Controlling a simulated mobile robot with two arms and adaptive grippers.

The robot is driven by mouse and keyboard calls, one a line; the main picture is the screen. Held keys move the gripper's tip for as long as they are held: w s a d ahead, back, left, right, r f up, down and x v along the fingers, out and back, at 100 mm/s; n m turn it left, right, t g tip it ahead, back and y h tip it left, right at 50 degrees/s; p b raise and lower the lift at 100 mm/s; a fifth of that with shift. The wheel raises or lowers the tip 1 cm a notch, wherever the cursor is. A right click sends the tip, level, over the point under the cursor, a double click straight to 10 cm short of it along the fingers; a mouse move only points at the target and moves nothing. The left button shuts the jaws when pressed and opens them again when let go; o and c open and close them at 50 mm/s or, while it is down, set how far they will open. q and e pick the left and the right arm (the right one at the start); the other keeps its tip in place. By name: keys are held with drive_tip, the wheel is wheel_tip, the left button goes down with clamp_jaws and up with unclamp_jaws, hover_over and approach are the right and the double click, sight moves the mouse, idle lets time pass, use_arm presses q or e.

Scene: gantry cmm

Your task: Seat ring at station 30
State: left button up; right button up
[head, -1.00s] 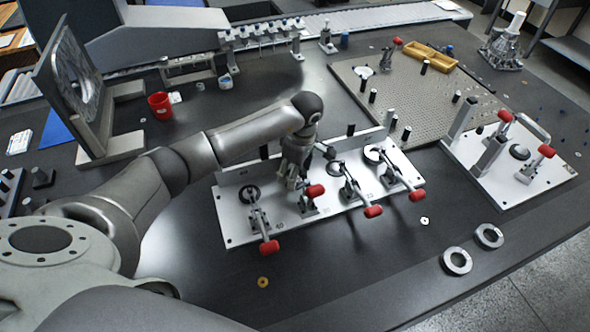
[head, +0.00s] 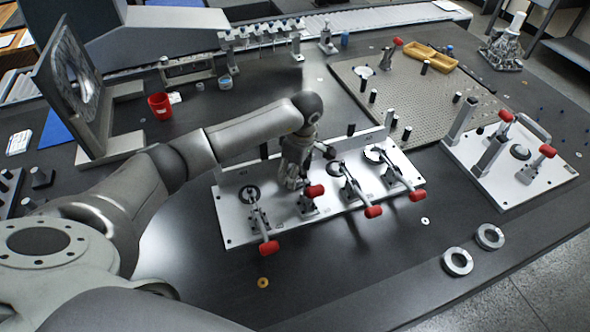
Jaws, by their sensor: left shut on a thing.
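A white fixture plate (head: 277,219) with a row of stations and red-handled toggle clamps lies mid-table. My left gripper (head: 291,183) points down over its second station from the left, just behind that clamp's red handle (head: 315,191). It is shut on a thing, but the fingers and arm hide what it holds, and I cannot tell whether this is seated. The number 40 is readable at the leftmost station; the other labels are blurred. Two loose metal rings (head: 457,262) and (head: 490,236) lie on the table at the right front. My right gripper is not in view.
A second clamp plate (head: 510,185) stands at the right, and a perforated plate (head: 415,100) with posts lies behind. A red cup (head: 160,106) and an angled plate stand (head: 110,146) are at the left. The table's front middle is mostly clear.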

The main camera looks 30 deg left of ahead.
use_arm(q)
drive_tip(key=shift+f+b, duration=0.6)
drive_tip(key=o, duration=1.4)
wheel_tip(320, 180, up, 12)
drive_tip(key=d, duration=0.1)
drive_tip(key=shift+d, duration=0.3)
